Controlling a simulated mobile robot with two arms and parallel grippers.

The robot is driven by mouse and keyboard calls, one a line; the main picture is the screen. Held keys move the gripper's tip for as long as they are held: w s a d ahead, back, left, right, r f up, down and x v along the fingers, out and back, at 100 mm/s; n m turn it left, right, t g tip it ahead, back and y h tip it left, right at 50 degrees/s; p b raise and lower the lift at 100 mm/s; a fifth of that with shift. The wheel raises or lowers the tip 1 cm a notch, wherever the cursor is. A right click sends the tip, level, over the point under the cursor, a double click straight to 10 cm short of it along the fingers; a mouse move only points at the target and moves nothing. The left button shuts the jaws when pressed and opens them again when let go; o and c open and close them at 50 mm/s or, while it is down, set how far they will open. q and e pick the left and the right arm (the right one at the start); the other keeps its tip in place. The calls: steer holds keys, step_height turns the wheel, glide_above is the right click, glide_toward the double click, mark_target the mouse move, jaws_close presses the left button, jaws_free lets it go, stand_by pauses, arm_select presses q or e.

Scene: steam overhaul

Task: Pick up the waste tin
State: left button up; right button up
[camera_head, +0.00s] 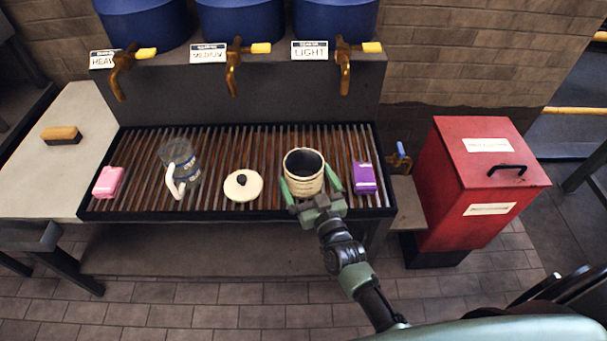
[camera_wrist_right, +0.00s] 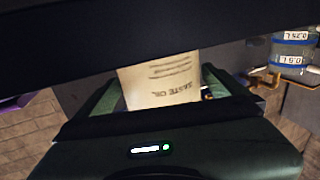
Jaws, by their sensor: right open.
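The waste tin (camera_head: 303,178) is a cream, open-topped can with a dark inside, standing upright on the slatted rack. In the right wrist view the tin (camera_wrist_right: 163,84) shows printed lettering that reads like "WASTE OIL". My right gripper (camera_head: 312,190) is open, with its green fingers on either side of the tin. In the wrist view the fingers (camera_wrist_right: 158,98) flank the tin; I cannot tell whether they touch it. My left gripper is not in view.
On the rack (camera_head: 215,208) are a pink block (camera_head: 108,182), a clear jug (camera_head: 180,165), a cream lid (camera_head: 243,185) and a purple box (camera_head: 364,178). Brass taps (camera_head: 233,72) hang above. A red bin (camera_head: 470,190) stands right. A brush (camera_head: 61,134) lies left.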

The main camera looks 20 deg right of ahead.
steer(key=shift+w, duration=0.8)
steer(key=shift+w+a, duration=0.1)
steer(key=shift+w, duration=0.2)
steer(key=c, duration=1.4)
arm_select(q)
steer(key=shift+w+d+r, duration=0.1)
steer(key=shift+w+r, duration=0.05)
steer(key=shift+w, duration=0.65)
arm_select(e)
steer(key=shift+o, duration=0.2)
steer(key=shift+w, duration=0.1)
